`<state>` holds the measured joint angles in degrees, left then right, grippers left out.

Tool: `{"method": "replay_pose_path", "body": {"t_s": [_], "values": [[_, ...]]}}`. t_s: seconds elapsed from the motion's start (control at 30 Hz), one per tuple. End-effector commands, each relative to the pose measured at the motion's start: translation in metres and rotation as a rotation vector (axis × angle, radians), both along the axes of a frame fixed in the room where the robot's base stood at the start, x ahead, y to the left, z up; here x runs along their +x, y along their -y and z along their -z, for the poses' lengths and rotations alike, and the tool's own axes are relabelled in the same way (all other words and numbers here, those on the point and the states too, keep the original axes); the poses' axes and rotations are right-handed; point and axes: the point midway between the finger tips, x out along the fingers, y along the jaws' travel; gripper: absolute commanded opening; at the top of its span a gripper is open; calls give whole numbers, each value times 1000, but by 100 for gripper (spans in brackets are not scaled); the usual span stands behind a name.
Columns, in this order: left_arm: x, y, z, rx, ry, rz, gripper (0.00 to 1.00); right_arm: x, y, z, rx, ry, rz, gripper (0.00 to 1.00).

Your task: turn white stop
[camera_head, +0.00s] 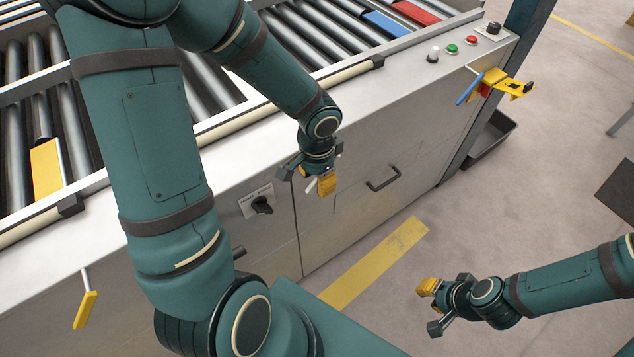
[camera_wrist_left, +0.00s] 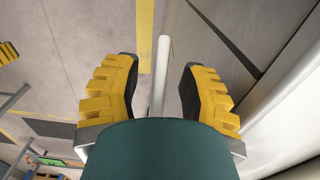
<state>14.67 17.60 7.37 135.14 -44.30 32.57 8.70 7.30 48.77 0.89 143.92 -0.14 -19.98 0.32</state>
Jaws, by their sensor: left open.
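The white stop (camera_head: 311,185) shows as a short pale rod by my left gripper, at the front of the machine. In the left wrist view the white rod (camera_wrist_left: 162,75) stands between the two yellow-padded fingers, with gaps on both sides. My left gripper (camera_head: 318,183) is open around it; no finger visibly touches the rod. The stop's mount is hidden behind my gripper and wrist in the head view. My right gripper (camera_head: 431,308) is at the lower right, over the floor, with its fingers apart and empty.
A stop with a yellow handle (camera_head: 85,310) hangs at the left, and one with a blue handle (camera_head: 469,88) at the right. A yellow bracket (camera_head: 510,86), a black rotary switch (camera_head: 262,205) and a drawer handle (camera_head: 383,179) project from the machine front. Rollers lie above.

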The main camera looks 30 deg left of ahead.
Motion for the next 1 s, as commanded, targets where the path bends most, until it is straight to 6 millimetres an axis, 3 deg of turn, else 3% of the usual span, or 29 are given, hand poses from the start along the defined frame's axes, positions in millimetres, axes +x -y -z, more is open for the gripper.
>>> {"method": "replay_pose_path", "body": {"t_s": [0.43,0.57,1.0], "values": [[0,0,9,0,0,0,44,1,0,3,0,1,-1,25],[0,0,9,0,0,0,0,0,0,3,0,1,-1,25],[-1,0,8,4,-13,1,0,0,0,1,0,0,0,25]]}}
